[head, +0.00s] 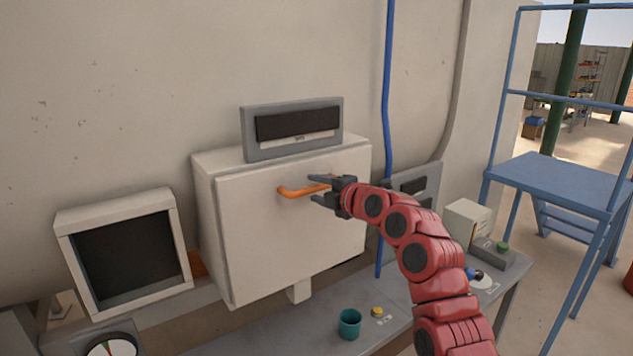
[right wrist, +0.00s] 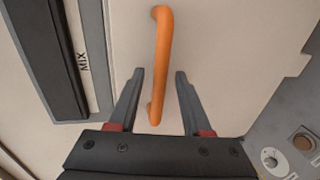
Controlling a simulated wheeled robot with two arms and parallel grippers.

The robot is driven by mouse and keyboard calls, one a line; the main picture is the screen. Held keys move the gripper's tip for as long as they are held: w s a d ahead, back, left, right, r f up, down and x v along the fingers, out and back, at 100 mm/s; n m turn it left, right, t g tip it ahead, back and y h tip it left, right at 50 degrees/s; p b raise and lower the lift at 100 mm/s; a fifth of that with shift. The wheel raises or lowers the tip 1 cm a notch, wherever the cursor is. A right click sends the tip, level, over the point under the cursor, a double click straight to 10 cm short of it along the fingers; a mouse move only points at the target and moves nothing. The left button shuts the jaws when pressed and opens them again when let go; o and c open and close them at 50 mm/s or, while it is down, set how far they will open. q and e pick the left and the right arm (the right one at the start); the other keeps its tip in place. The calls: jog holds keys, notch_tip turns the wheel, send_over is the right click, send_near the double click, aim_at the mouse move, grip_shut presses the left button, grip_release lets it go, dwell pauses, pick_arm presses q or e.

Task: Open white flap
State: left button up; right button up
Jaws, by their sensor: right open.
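The white flap (head: 290,238) is the front of a white box on the wall, and it looks closed. An orange handle (head: 294,191) is fixed across its upper part. My right gripper (head: 312,188) is open at the right end of the handle. In the right wrist view the orange handle (right wrist: 160,60) runs between the two open fingers (right wrist: 158,75) and beyond their tips; I cannot tell whether they touch it. The flap (right wrist: 215,45) fills the background there. My left gripper is not in view.
A grey panel with a dark slot (head: 293,128) sits above the box. A dark screen (head: 125,258) is at left. Below, the bench (head: 285,335) holds a teal cup (head: 350,324) and a yellow button (head: 377,311). A blue pipe (head: 387,90) runs down behind my right arm.

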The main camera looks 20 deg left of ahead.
jog(key=shift+w+a, duration=0.25)
jog(key=shift+a, duration=0.05)
jog(key=shift+f, duration=0.1)
grip_shut()
dwell(1.3)
